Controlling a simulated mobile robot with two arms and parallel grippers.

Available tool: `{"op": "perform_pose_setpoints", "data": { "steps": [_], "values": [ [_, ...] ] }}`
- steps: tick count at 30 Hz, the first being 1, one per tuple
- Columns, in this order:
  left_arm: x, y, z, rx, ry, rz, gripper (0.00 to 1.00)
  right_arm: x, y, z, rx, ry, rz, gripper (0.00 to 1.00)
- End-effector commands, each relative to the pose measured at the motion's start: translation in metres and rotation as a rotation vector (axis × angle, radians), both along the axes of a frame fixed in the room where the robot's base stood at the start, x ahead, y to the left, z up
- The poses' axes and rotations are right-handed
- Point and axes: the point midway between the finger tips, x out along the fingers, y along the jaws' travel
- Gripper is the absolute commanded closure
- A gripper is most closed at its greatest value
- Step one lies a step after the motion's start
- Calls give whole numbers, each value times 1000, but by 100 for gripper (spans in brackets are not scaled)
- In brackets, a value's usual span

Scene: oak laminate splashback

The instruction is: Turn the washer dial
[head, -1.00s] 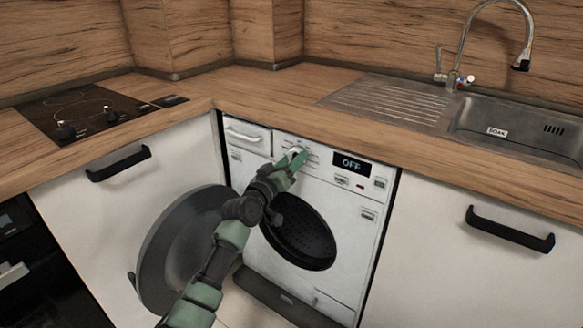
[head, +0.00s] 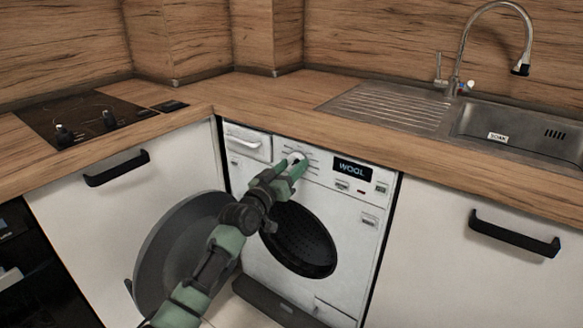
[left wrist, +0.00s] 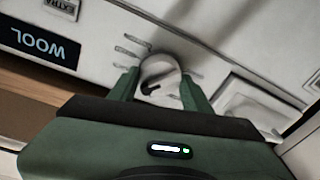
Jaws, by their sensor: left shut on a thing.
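The white washer (head: 345,215) stands under the counter with its round door (head: 165,255) swung open to the left. Its dial (head: 297,157) is at the top middle of the front panel, partly hidden by my gripper. The display (head: 352,170) reads WOOL. My left gripper (head: 296,166) is shut on the dial, with its fingers on either side. In the left wrist view the round dial (left wrist: 160,76) with a dark mark sits between the green fingertips, and the display (left wrist: 38,46) shows WOOL upside down. My right gripper is not in view.
The open door is beside my left forearm, which passes in front of it. The wooden counter (head: 250,95) overhangs the washer. A sink (head: 520,130) is at the right and a hob (head: 85,115) at the left. A detergent drawer (head: 247,143) is left of the dial.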

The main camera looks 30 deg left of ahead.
Motion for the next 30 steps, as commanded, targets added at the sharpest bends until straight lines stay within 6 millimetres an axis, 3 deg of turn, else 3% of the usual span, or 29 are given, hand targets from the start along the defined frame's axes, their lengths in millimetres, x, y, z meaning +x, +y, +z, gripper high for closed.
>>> {"op": "perform_pose_setpoints", "data": {
  "steps": [1, 3, 14, 24, 30],
  "values": [
    [0, 0, -1, 0, 3, 0, 43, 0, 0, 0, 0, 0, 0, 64],
    [0, 0, -1, 0, 2, 0, 30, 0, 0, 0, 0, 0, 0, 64],
    [-4, 0, 0, -1, 1, 0, 30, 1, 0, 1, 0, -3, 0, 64],
    [-56, 3, -5, -1, 4, 0, 30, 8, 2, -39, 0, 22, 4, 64],
    [-75, 4, -7, 0, 3, 1, 30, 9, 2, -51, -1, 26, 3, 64]
  ]
}}
